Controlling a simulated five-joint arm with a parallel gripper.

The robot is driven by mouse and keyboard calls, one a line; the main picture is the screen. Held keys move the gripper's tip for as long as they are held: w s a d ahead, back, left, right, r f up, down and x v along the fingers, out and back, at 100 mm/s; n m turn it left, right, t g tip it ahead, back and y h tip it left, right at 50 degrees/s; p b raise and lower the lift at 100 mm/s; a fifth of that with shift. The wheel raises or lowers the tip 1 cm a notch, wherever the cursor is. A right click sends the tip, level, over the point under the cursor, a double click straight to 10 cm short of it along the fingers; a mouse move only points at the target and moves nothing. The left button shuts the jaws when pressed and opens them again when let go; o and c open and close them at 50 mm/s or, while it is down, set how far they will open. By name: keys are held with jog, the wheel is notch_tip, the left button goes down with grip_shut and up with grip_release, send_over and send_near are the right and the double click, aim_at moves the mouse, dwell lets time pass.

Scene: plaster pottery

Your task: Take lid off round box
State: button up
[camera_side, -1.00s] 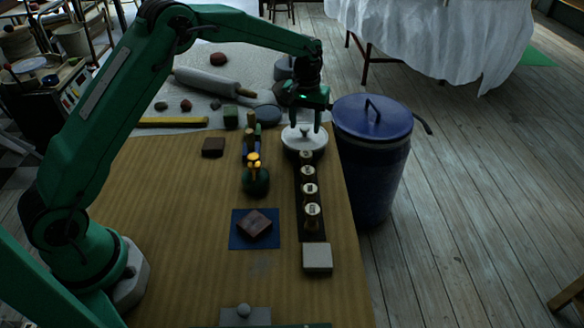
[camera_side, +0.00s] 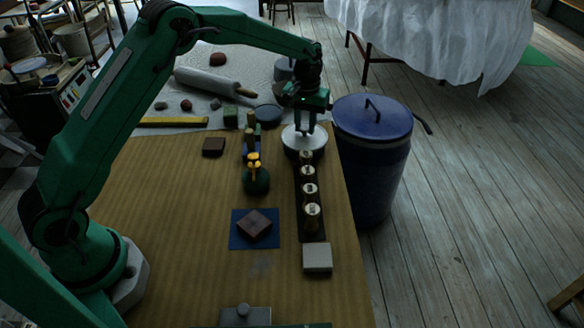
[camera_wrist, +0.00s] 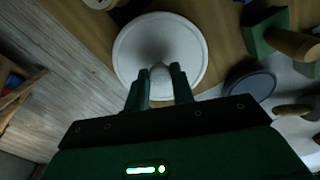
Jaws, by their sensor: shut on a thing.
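My gripper (camera_side: 305,131) is directly above the lid, pointing down. In the wrist view my gripper (camera_wrist: 160,85) has its two fingers on either side of the knob, shut on it. The lid appears to sit on the box; whether there is a gap between them is hard to tell.
A row of stamps (camera_side: 310,190) on a dark strip stands just in front of the box. A dark green pot (camera_side: 256,181) stands to the left. A blue lidded bin (camera_side: 371,160) is close at the right, beyond the table edge. Bare table (camera_side: 170,210) lies left.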

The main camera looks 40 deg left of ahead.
aim_at(306, 129)
jog(key=shift+r, duration=0.1)
jog(key=shift+r, duration=0.7)
jog(key=r, duration=0.3)
jog(key=shift+s+d+r, duration=0.1)
jog(key=shift+s+d, duration=0.05)
jog(key=shift+d, duration=0.25)
jog(key=s+d+r, duration=0.6)
jog(key=d, duration=0.3)
jog(key=shift+r, duration=0.15)
